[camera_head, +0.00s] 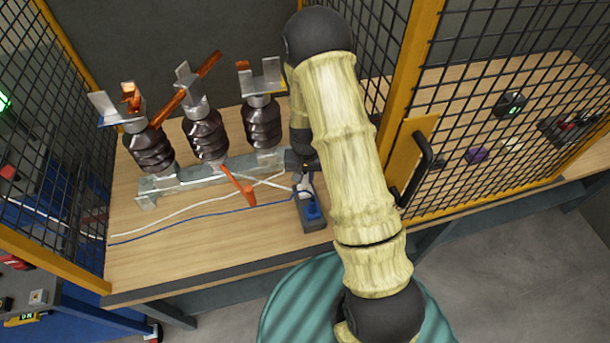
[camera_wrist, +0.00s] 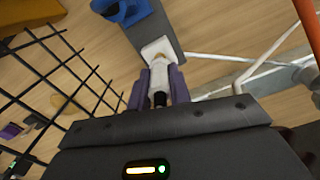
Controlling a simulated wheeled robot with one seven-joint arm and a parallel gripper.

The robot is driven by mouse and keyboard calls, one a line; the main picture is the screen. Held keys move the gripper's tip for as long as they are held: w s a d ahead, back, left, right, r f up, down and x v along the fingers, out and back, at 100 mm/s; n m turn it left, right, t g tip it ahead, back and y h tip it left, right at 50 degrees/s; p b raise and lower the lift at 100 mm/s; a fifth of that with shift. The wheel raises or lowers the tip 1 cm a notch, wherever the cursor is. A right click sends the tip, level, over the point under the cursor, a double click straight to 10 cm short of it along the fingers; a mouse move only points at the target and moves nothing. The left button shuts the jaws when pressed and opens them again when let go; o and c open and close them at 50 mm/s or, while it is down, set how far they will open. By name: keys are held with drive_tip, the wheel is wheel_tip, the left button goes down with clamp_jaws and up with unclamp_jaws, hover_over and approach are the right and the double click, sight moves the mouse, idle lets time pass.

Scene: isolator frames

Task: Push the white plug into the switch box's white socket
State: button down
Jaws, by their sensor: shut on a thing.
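The dark grey switch box (camera_head: 310,222) stands on the table below my gripper. It carries a blue part (camera_head: 313,210), which also shows at the top of the wrist view (camera_wrist: 122,10). The white socket (camera_wrist: 158,46) is at the near end of the box in the wrist view. My gripper (camera_wrist: 158,90) has its purple fingers shut on the white plug (camera_wrist: 159,72). The plug points at the socket, and its front end meets or overlaps it in the picture. I cannot tell how deep it sits. In the head view my arm partly hides the gripper.
Brown insulators (camera_head: 208,135) on a metal rail stand left of my arm, with an orange lever (camera_head: 243,190) near the box. A white cable (camera_head: 180,211) and a blue cable (camera_head: 190,222) cross the table. A mesh door with a black handle (camera_head: 420,165) stands right.

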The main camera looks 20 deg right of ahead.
drive_tip(key=shift+f+b, duration=0.75)
drive_tip(key=shift+f, duration=0.45)
drive_tip(key=c, duration=1.2)
unclamp_jaws()
drive_tip(key=shift+r, duration=0.1)
wheel_tip(320, 180, up, 17)
drive_tip(key=shift+r+b, duration=0.15)
drive_tip(key=shift+b, duration=0.3)
drive_tip(key=s+r+n+t+p, duration=0.1)
drive_tip(key=s+r, duration=0.4)
drive_tip(key=s, duration=0.9)
drive_tip(key=shift+s+r+n+t, duration=0.15)
drive_tip(key=shift+r+n+t, duration=0.05)
drive_tip(key=shift+n+t, duration=0.7)
